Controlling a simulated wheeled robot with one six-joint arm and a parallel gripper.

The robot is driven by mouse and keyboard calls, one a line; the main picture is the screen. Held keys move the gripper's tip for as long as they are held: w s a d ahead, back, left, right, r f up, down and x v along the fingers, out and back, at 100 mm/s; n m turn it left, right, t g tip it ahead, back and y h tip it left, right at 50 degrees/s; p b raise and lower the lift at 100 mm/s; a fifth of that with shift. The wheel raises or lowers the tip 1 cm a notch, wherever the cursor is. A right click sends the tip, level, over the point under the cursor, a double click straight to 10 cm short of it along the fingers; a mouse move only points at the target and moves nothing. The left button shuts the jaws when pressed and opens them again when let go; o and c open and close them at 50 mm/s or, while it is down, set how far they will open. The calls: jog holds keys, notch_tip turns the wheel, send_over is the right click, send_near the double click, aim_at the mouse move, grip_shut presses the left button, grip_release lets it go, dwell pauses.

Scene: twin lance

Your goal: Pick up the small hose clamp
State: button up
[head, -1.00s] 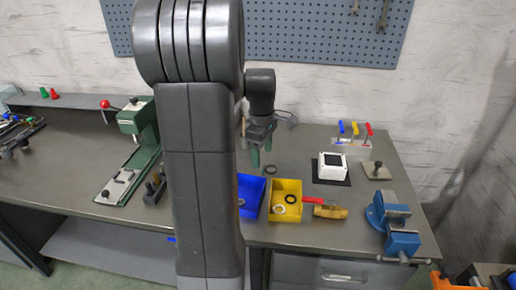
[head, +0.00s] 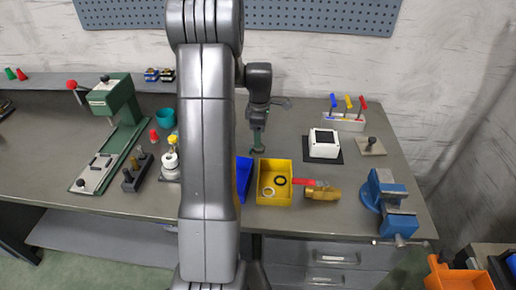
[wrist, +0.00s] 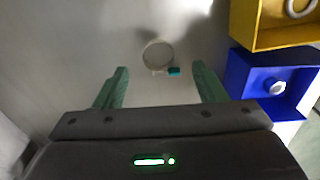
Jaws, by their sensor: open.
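The small hose clamp (wrist: 174,71) is a thin ring with a teal screw housing. It lies on the grey bench top in the wrist view, just beyond and between the fingertips. My gripper (wrist: 160,69) is open, its two green fingers spread wide with nothing between them. In the head view my gripper (head: 257,148) points down close over the bench, behind the bins. There I cannot make out the clamp; the fingers seem to cover it.
A blue bin (wrist: 240,83) with a silver part inside stands right of the fingers. A yellow bin (head: 274,200) holding rings stands beside it. A brass valve (head: 322,193), a white box (head: 323,136) and a blue vise (head: 392,205) are further right. My arm hides part of the bench.

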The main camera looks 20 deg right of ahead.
notch_tip(320, 180, down, 5)
jog(key=shift+w+f+p, duration=0.1)
jog(key=shift+w+p, duration=0.05)
jog(key=shift+p, duration=0.3)
jog(key=shift+c, duration=0.4)
jog(key=c, duration=1)
